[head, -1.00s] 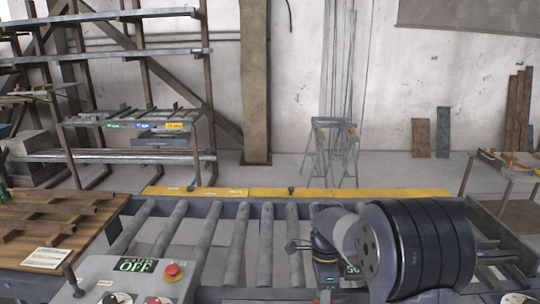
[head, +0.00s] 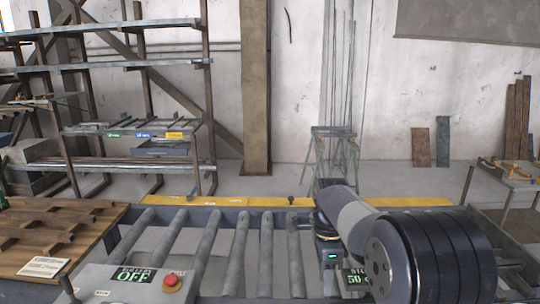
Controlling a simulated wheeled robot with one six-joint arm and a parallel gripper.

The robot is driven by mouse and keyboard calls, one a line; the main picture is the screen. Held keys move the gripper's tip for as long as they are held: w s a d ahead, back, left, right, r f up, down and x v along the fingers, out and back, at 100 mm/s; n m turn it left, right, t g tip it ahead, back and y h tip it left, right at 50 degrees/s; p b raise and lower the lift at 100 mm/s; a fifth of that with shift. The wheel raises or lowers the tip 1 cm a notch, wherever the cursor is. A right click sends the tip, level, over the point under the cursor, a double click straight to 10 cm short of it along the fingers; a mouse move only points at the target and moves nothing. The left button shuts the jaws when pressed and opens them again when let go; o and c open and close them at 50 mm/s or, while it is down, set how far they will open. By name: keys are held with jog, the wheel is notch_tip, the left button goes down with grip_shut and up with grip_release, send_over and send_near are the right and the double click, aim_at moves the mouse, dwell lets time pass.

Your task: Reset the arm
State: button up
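My arm comes in from the lower right, with a large black ribbed joint and a light grey link. The end of my arm, a dark unit with a small green light, is where my gripper (head: 329,256) shows, above the roller conveyor (head: 207,250). It seems to point down. Its fingers cannot be made out, and nothing is visibly held. A control panel (head: 95,275) at the lower left has a display reading OFF (head: 134,277) and a red button (head: 172,282). A second display (head: 355,279), partly hidden by my arm, shows a number starting with 50.
A wooden rack (head: 60,235) with brown bars lies at the left. A yellow rail (head: 245,202) runs behind the rollers. Metal shelving (head: 140,65) stands at the back left, a stool (head: 333,150) by the wall. A small table (head: 510,180) is at the right.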

jog(key=f, duration=0.2)
jog(key=s+f, duration=0.1)
jog(key=f, duration=0.4)
jog(key=shift+s+a+f+p, duration=0.1)
jog(key=shift+s+f+p, duration=0.2)
jog(key=shift+s+f, duration=0.1)
jog(key=shift+s+r+n, duration=0.1)
jog(key=shift+s+n, duration=0.4)
jog(key=shift+n, duration=0.6)
